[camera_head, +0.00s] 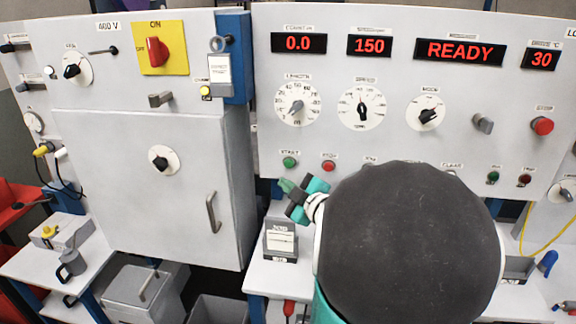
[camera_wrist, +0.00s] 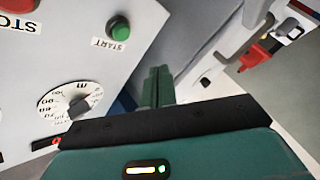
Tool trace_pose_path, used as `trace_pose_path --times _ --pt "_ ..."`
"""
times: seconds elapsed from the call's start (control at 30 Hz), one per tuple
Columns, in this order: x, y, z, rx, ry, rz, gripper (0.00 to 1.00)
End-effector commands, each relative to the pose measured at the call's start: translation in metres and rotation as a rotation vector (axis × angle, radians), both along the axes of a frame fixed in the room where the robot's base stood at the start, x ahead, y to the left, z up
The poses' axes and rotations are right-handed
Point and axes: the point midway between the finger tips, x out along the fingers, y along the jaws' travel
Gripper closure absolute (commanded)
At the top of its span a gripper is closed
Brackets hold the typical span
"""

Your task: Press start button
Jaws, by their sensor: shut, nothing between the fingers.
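The green start button (camera_head: 290,162) is on the grey control panel, under a small START label. It also shows in the wrist view (camera_wrist: 118,28), above and left of my fingertips. My gripper (camera_head: 287,185) is shut and empty, just below the button in the head view, and its green fingers (camera_wrist: 157,88) are together in the wrist view. A gap shows between the fingertips and the button in the wrist view. The display (camera_head: 460,51) reads READY. My dark arm link hides the lower middle of the panel.
A red stop button (camera_head: 328,166) is just right of the start button. Several dials, such as the leftmost one (camera_head: 297,105), are above. A grey cabinet (camera_head: 120,190) stands to the left. A label box (camera_head: 281,239) is on the shelf below.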

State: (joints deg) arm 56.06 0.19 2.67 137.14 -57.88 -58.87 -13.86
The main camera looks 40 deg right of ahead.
Motion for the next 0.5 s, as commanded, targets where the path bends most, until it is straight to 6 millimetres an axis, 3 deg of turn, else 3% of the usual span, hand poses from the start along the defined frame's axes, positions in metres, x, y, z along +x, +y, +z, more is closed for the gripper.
trace_pose_path --times 0.3,0.5 --pt "0.028 -0.031 0.000 0.001 -0.001 0.002 1.00" --pt "0.036 -0.042 0.000 0.001 0.000 0.001 1.00"
